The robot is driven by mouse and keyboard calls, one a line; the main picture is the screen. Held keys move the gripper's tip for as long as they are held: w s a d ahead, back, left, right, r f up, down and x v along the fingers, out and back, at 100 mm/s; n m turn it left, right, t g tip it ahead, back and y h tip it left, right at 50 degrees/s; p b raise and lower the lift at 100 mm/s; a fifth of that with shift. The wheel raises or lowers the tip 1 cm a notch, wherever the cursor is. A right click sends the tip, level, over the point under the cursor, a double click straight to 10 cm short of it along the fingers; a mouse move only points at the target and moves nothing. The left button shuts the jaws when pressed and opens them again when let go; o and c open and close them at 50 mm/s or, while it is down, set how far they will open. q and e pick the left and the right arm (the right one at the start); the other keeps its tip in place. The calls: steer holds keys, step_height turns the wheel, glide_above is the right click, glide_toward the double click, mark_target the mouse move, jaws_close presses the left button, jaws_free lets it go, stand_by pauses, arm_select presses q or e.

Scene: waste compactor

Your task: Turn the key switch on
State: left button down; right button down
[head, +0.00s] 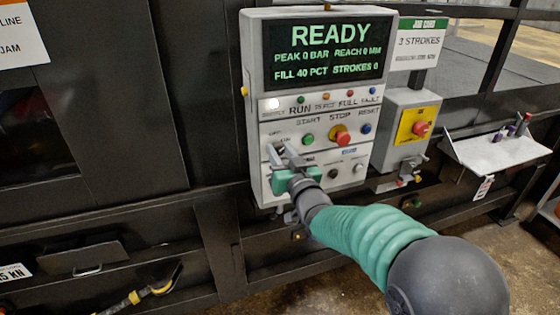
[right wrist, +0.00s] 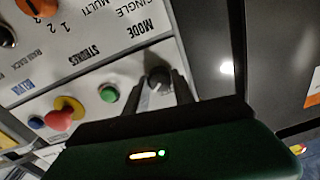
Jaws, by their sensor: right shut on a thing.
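The key switch (right wrist: 158,77) is a dark round knob between the fingers in the right wrist view, next to the green start button (right wrist: 109,93). My right gripper (right wrist: 158,92) is shut on it. In the head view my right gripper (head: 281,156) reaches the left side of the grey control panel (head: 315,170), below a small off/on label, and hides most of the key switch. I cannot tell which way the key points. The panel's display (head: 325,53) reads READY with strokes 0. My left gripper is not in view.
Right of the key switch are the green start button (head: 307,140), a red stop button (head: 342,136) and a blue button (head: 366,128). A grey box with a red emergency button (head: 421,128) stands right of the panel. A small shelf (head: 490,154) juts out further right.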

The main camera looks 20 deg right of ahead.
steer(key=shift+f+m+b, duration=0.35)
steer(key=shift+m+b, duration=0.15)
steer(key=shift+m, duration=0.2)
steer(key=c, duration=1.5)
jaws_free()
steer(key=o, duration=0.4)
steer(key=shift+w+r, duration=0.1)
steer(key=shift+w, duration=0.05)
steer(key=shift+o, duration=0.2)
